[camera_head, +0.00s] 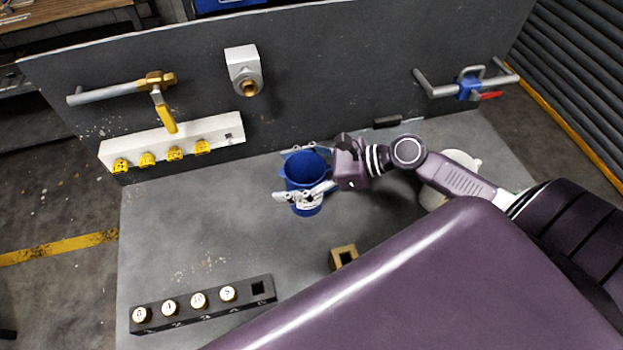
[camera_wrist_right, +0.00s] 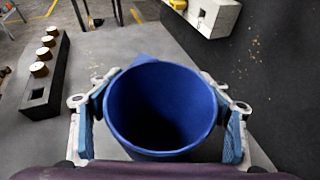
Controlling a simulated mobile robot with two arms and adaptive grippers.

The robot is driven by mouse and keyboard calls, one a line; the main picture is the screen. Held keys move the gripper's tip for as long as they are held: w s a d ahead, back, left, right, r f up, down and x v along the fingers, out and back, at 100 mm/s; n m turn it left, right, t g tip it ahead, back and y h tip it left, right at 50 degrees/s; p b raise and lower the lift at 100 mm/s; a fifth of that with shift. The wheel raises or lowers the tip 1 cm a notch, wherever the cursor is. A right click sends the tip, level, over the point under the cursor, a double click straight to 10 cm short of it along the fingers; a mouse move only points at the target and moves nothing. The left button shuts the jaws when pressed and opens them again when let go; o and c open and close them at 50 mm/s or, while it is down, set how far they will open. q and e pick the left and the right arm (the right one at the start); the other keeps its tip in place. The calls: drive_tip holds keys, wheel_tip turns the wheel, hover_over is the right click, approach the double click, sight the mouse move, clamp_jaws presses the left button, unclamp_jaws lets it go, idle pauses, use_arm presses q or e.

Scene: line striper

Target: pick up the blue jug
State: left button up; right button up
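The blue jug (camera_head: 306,168) is upright over the grey table, with its open top facing up. My right gripper (camera_head: 296,174) reaches in from the right, with one finger on the far side of the jug and one on the near side. In the right wrist view the jug (camera_wrist_right: 160,110) sits between the two fingers (camera_wrist_right: 160,88), which lie close against its sides. Whether they press on it cannot be told. The jug's base is partly hidden by the near finger. My left gripper is not in view.
A white container (camera_head: 460,158) stands partly behind my right arm. A small brass-coloured block (camera_head: 343,257) lies nearer. A black rack (camera_head: 190,308) with several numbered pegs is at the front left. A grey upright panel (camera_head: 330,70) with pipes and valves closes the back.

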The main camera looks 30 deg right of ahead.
drive_tip(key=c, duration=1.5)
